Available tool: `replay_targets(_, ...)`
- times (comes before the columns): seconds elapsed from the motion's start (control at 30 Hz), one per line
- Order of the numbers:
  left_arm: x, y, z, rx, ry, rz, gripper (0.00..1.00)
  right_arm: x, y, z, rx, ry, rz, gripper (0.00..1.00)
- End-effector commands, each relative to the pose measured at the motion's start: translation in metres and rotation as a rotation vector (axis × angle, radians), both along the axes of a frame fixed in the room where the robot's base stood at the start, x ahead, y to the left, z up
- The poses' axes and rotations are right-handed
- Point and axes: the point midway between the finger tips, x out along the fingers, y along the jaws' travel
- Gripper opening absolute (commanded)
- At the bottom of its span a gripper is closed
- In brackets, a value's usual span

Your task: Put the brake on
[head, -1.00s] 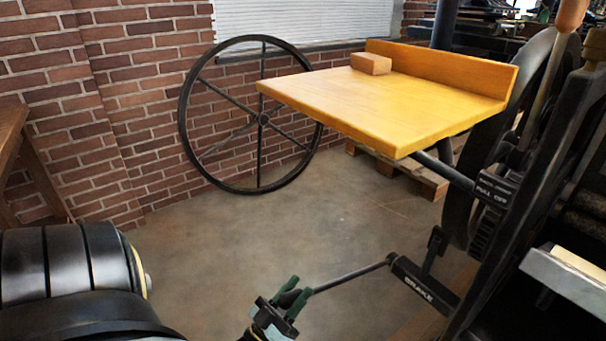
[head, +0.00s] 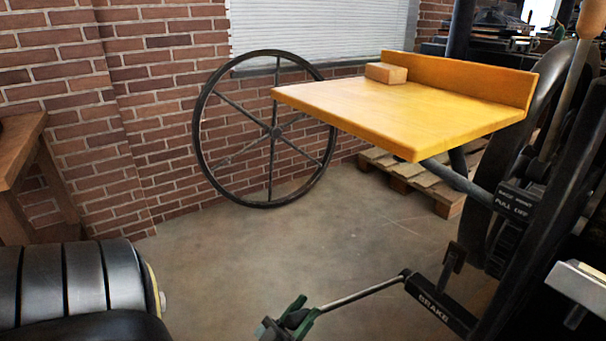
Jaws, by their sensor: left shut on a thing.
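The brake lever is a thin metal rod (head: 360,293) at the bottom of the head view. It runs from my left gripper up and right to a black block (head: 438,305) lettered "BRAKE" on the press. My left gripper (head: 298,317), with dark green fingers, is shut on the rod's free left end. The fingers hide that end, and the gripper's lower part is cut off by the bottom edge.
A yellow wooden feed table (head: 400,115) with a small wood block (head: 386,73) overhangs the floor. A large spoked wheel (head: 273,203) stands by the brick wall. A pallet (head: 415,180) lies behind. The middle floor is clear.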

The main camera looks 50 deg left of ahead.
Motion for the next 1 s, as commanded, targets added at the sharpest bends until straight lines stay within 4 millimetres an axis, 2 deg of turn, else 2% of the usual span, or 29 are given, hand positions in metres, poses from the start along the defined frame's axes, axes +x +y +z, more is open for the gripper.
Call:
replay_targets(0.03,-0.004,-0.002,-0.01,-0.003,0.031,-0.001,0.34,0.0,0.0,-0.001,0.0,0.0,0.0,0.69)
replay_targets(0.2,-0.003,-0.002,-0.008,-0.002,0.024,-0.001,0.54,0.0,0.0,-0.001,0.0,0.0,0.0,0.69)
replay_targets(0.57,-0.008,-0.001,-0.009,-0.002,0.017,0.001,0.54,0.001,0.0,0.0,-0.001,0.004,0.0,0.69)
replay_targets(0.67,-0.019,-0.002,-0.016,-0.001,0.019,0.001,0.54,0.003,0.001,0.001,-0.005,0.015,0.0,0.69)
replay_targets(1.0,-0.083,-0.006,-0.058,-0.002,0.022,0.001,0.54,0.006,0.002,-0.001,-0.012,0.039,-0.001,0.69)
